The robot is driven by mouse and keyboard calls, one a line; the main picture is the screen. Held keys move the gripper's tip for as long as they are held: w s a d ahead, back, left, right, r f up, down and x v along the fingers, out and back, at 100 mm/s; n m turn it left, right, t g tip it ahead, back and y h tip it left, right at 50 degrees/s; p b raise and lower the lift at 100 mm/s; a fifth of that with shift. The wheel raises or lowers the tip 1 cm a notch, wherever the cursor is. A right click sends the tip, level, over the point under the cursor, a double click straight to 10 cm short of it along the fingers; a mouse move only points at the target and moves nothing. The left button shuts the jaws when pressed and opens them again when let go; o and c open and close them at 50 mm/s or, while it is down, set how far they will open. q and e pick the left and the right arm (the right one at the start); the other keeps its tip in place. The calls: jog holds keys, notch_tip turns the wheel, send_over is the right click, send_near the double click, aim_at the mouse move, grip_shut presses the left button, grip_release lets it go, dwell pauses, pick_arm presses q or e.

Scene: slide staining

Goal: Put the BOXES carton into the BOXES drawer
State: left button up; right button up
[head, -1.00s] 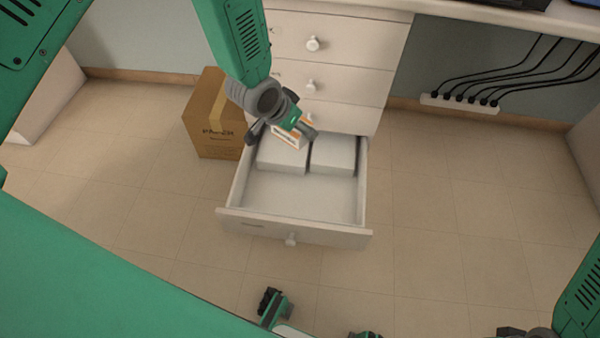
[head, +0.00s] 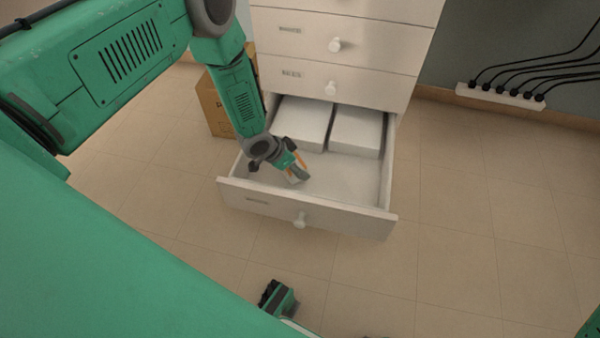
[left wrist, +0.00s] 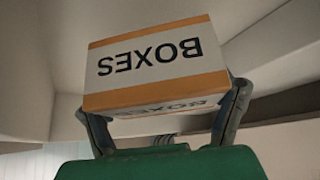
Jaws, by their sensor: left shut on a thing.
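The BOXES carton (left wrist: 155,62), white with orange bands, is held in my left gripper (left wrist: 162,108). In the left wrist view its lettering is upside down, with one finger at each side. In the head view the left gripper (head: 278,168) reaches down into the front left part of the open bottom drawer (head: 345,214), and mostly hides the carton (head: 292,178). I cannot tell whether the carton touches the drawer floor. The drawer front's label is too small to read.
Two white boxes (head: 303,118) (head: 357,128) fill the back of the drawer; its front right floor is bare. Shut drawers (head: 340,75) rise above. A brown cardboard box (head: 214,108) stands left of the cabinet. A power strip (head: 500,96) with cables is at right.

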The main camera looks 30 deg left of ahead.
pick_arm(q)
jog(key=shift+a+f, duration=0.1)
jog(key=shift+f, duration=0.45)
jog(key=f+b, duration=0.1)
jog(key=a+f+b, duration=0.1)
jog(key=f, duration=0.1)
jog(key=shift+f, duration=0.3)
jog(key=shift+r, duration=0.1)
jog(key=shift+d, duration=0.35)
jog(key=o, duration=1.2)
jog(key=shift+c, duration=0.2)
jog(key=shift+o, duration=0.2)
jog(key=shift+a, duration=0.2)
jog(key=p+v, duration=0.5)
jog(key=v, duration=0.7)
jog(key=shift+p, duration=0.4)
pick_arm(e)
jog(key=r, duration=0.3)
jog(key=shift+a+r, duration=0.35)
jog(key=shift+a, duration=0.05)
pick_arm(q)
jog(key=shift+r, duration=0.1)
